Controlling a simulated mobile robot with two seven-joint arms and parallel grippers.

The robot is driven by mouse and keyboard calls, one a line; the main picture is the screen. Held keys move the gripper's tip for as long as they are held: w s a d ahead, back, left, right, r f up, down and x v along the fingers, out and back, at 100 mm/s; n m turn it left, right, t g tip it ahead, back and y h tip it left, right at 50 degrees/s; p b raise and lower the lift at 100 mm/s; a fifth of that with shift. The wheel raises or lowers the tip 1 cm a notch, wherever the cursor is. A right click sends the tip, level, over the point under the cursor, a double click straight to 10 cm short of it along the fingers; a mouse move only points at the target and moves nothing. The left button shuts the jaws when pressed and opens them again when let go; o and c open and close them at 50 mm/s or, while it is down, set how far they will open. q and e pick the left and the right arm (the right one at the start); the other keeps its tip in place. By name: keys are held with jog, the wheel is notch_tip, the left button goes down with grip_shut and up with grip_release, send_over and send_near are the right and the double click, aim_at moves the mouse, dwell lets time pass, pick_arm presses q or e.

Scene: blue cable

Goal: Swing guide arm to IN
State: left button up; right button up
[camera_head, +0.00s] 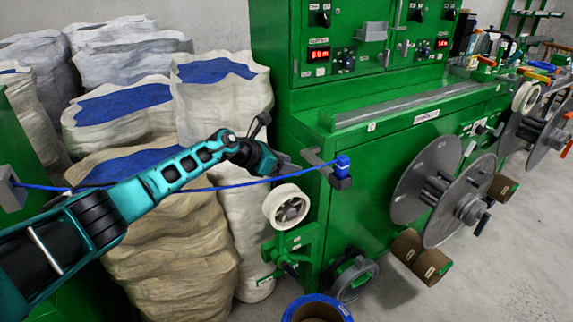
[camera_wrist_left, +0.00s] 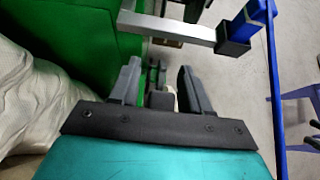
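The guide arm (camera_head: 321,167) is a short grey metal bar on the front left of the green machine. A dark block with a blue guide piece (camera_head: 343,161) sits at its outer end. In the left wrist view the guide arm (camera_wrist_left: 168,29) crosses beyond my fingers, with its dark and blue end at the upper right. The blue cable (camera_head: 225,187) runs from the left to the blue piece. My left gripper (camera_head: 287,165) is just left of the bar. In the left wrist view the gripper (camera_wrist_left: 160,82) is open, empty and apart from the bar. My right gripper is out of view.
The green machine (camera_head: 390,140) fills the middle and right. A cream pulley (camera_head: 287,206) sits below my left gripper. Large grey reels (camera_head: 428,180) are on the machine's front. Several white sacks (camera_head: 218,90) stand behind my left arm.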

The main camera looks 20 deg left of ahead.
pick_arm(q)
jog(key=shift+a, duration=0.1)
jog(key=p+v, duration=0.1)
jog(key=v, duration=1.1)
jog(key=shift+s+r, duration=0.15)
jog(key=shift+s, duration=0.25)
jog(key=shift+a, duration=0.15)
jog(key=s+d+f+n+t+h, duration=0.2)
jog(key=s+d+f+n, duration=0.15)
jog(key=d+n, duration=0.4)
jog(key=s+d+f+n+t+h, duration=0.25)
jog(key=s+d+n, duration=0.25)
jog(key=d+n, duration=0.25)
jog(key=s+a+f+n+g+y, duration=0.1)
jog(key=s+a+f+n+y, duration=0.1)
jog(key=s+f+n+y, duration=0.3)
jog(key=s+a+f+n+g+y, duration=0.1)
jog(key=s+f+n+y, duration=0.4)
jog(key=s+f+n, duration=0.8)
jog(key=s+a+n, duration=0.1)
jog(key=s+n, duration=0.1)
jog(key=n, duration=0.7)
jog(key=shift+s+a, duration=0.3)
